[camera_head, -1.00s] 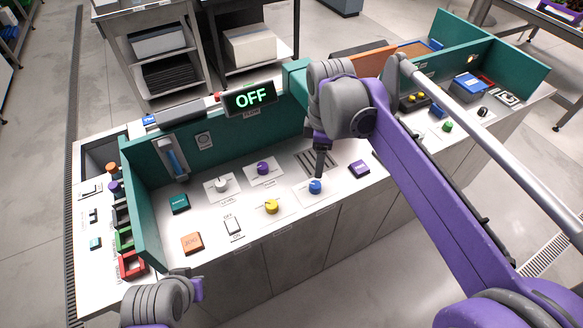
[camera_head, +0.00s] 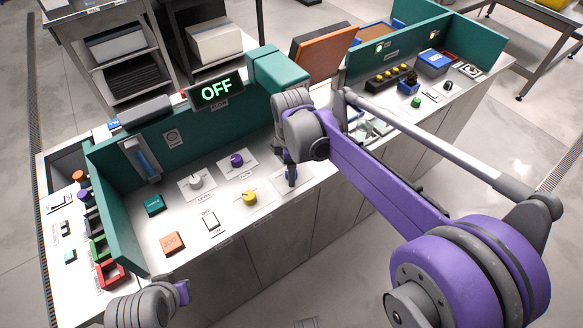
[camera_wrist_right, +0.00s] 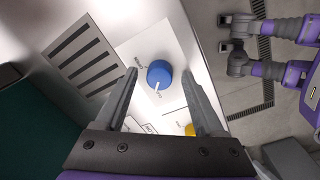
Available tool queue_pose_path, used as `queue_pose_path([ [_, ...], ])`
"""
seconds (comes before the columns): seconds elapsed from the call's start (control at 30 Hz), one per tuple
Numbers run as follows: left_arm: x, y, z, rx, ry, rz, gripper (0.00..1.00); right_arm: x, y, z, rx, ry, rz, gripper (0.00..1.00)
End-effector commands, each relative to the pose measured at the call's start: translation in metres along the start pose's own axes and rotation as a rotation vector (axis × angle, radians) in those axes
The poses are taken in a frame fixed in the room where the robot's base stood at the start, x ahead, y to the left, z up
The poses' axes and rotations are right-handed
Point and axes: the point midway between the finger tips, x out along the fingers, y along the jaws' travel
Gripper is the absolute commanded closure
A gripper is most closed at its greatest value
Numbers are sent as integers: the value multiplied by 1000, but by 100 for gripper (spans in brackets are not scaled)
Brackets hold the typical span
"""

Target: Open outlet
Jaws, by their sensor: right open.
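A round blue knob (camera_wrist_right: 159,74) with a white pointer line sits on a white plate. In the right wrist view my open right gripper (camera_wrist_right: 160,80) has one finger on each side of it, with gaps; whether either touches cannot be told. The small print beside the knob is too blurred to read. In the head view my right gripper (camera_head: 291,182) points down over the panel and largely hides the knob. My left arm's wrist (camera_head: 150,305) is at the bottom left, near the panel's front corner; its fingers are not clear.
A display (camera_head: 216,91) reads OFF. White (camera_head: 196,181), purple (camera_head: 237,160) and yellow (camera_head: 249,198) knobs, a rocker switch (camera_head: 211,222), and teal (camera_head: 154,205) and orange (camera_head: 173,243) buttons lie left of my right gripper. A teal wall (camera_head: 110,200) edges the panel.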

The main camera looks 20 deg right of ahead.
Motion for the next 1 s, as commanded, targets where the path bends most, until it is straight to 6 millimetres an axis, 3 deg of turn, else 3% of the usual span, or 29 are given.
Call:
queue_pose_path([
  [0.13, 0, 0, 0, 0, 0, 0, 100, 0, 0, 0, 0, 0, 0, 29],
  [0.53, 0, 0, 0, 0, 0, 0, 100, 0, 0, 0, 0, 0, 0, 100],
  [1.0, -1, 0, -1, 0, 1, 0, 100, -1, 0, 0, 77, -4, 1, 100],
])
